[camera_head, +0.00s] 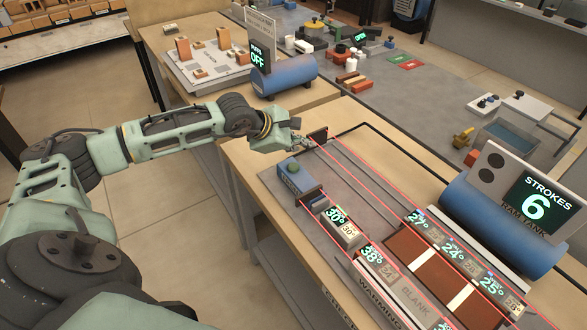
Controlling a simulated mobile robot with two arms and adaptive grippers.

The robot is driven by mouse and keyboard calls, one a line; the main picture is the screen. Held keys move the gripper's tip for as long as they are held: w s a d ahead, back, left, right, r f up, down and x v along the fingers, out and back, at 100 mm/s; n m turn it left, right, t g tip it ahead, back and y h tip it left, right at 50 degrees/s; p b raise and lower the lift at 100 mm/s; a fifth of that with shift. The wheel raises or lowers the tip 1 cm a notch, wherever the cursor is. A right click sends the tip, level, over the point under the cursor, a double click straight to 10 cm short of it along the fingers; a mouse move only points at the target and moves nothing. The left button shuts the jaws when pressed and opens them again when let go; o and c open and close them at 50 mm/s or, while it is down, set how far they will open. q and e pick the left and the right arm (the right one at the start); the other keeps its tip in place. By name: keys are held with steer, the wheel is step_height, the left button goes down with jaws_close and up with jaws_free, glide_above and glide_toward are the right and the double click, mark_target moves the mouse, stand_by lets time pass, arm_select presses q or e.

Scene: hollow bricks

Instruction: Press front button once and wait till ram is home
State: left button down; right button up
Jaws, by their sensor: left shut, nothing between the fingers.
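A blue box with a round green button (294,167) on top stands at the near left corner of the grey machine bed. My left gripper (301,143) is shut and empty, beyond and slightly right of the button in the picture, apart from it. A small dark plate (318,134) shows right beside the fingertips at the end of the rails; I cannot tell if they touch, or whether it is the ram. The blue ram tank (488,226) carries a display (541,201) reading STROKES 6. My right gripper is not in view.
Brown bricks (407,246) lie between rows of lit number displays (337,219) reading 30°, 38°, 27°, 24° and 25°. Red lines run along the bed. Behind, another blue tank (284,76) has a sign reading OFF. A grey table (425,110) holds small parts.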

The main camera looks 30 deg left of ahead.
arm_select(q)
steer(key=b, duration=0.3)
glide_above(293, 167)
steer(key=d, duration=0.2)
steer(key=f, duration=0.4)
steer(key=shift+w+a+f, duration=0.15)
steer(key=shift+w, duration=0.15)
stand_by(0.3)
steer(key=shift+f+b, duration=0.35)
steer(key=shift+b, duration=0.4)
steer(key=shift+s+f+b, duration=0.1)
steer(key=shift+f+b, duration=0.5)
steer(key=shift+b, duration=0.1)
stand_by(0.6)
steer(key=shift+r, duration=0.1)
steer(key=shift+r+p, duration=0.35)
steer(key=shift+r, duration=0.55)
